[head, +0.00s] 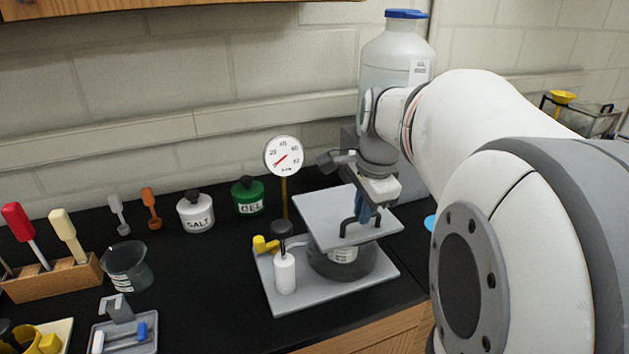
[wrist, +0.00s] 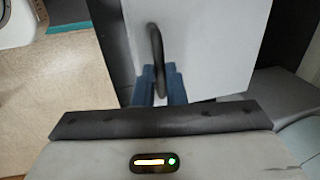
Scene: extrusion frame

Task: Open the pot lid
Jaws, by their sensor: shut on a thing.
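The pot (head: 343,262) is a dark round vessel with a white label, standing on a light grey tray (head: 298,301). Its lid (head: 318,217) is a flat light grey square plate with a dark arched handle. The lid appears tilted and above the pot, with the pot's front showing under it; whether its far edge touches the rim is hidden. My gripper (head: 363,212) points down with blue fingers shut on the handle (head: 346,228). In the wrist view, the blue fingers (wrist: 161,86) close around the black handle (wrist: 155,45) on the pale lid (wrist: 205,45).
A white bottle (head: 285,273) and a yellow item (head: 264,245) stand on the tray. A dial gauge (head: 283,156) rises behind it. Green GEL (head: 248,197) and white SALT (head: 196,213) jars stand left. A large clear jug (head: 392,60) is behind my arm. Black counter between is clear.

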